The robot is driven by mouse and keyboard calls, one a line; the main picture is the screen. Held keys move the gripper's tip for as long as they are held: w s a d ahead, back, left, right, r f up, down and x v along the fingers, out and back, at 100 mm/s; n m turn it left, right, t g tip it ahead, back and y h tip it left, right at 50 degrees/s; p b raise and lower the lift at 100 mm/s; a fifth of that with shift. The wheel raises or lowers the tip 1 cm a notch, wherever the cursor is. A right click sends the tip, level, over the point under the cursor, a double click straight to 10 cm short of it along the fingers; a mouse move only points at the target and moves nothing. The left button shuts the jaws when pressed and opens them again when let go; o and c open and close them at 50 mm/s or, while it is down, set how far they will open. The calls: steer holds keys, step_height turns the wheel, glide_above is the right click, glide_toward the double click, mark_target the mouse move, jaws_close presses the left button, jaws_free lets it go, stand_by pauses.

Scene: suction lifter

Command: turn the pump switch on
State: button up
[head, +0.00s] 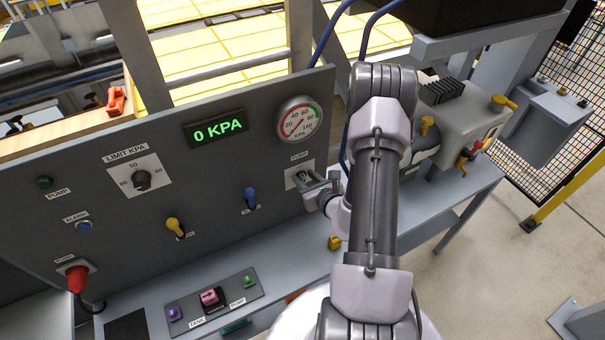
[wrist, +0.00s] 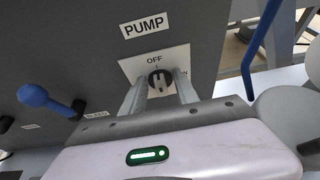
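The pump switch is a dark rotary knob (wrist: 160,81) on a white plate under the PUMP label (wrist: 144,26). Its mark points up towards OFF in the wrist view. The lettering at the plate's right is partly hidden by a finger. My gripper (wrist: 161,95) is open, with one finger on each side of the knob and gaps between. I cannot tell how far the tips reach along the knob. In the head view my gripper (head: 306,182) is at the white switch plate (head: 291,173), partly covering it. The display (head: 217,128) reads 0 KPA.
A pressure gauge (head: 299,120) sits above the switch. A blue lever (head: 250,196) and a yellow lever (head: 174,226) stick out left of it. A shelf with a button box (head: 214,300) lies below.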

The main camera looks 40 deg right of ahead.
steer(key=shift+s+a+r, duration=0.1)
steer(key=shift+s, duration=0.1)
jaws_close()
steer(key=m+t+y+b, duration=0.1)
steer(key=m+y, duration=0.1)
steer(key=m, duration=0.2)
steer(key=d+f+m+t+y+b, duration=0.1)
steer(key=m+t+y+b, duration=0.1)
steer(key=m, duration=0.2)
steer(key=d+f+m+t+y+b, duration=0.1)
steer(key=m+y+b, duration=0.1)
steer(key=m, duration=0.3)
steer(key=shift+s+d+t, duration=0.1)
steer(key=shift+s+t, duration=0.05)
steer(key=shift+t, duration=0.25)
stand_by(0.4)
steer(key=shift+r+m, duration=0.1)
steer(key=shift+m, duration=0.2)
stand_by(0.3)
